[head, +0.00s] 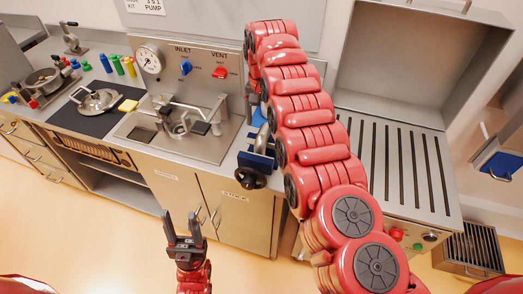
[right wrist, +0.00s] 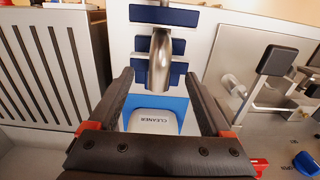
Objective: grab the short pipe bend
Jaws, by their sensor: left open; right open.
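The short pipe bend (right wrist: 160,62) is a shiny metal tube on a blue slotted holder (right wrist: 143,15) in the right wrist view. In the head view a silver pipe piece (head: 263,138) shows beside my right arm, at the blue holder (head: 250,160). My right gripper (right wrist: 159,75) is open, with its dark fingers to either side of the pipe's lower end; I see no contact. In the head view my red right arm hides this gripper. My left gripper (head: 184,226) is open and empty, in front of the cabinets.
A white and blue item marked CLEANER (right wrist: 153,116) is seen between my right fingers, beyond them. A steel clamp fixture (head: 180,122) stands on the counter to the left. A slotted grille bench (head: 400,165) lies to the right. A lidded pan (head: 96,98) sits further left.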

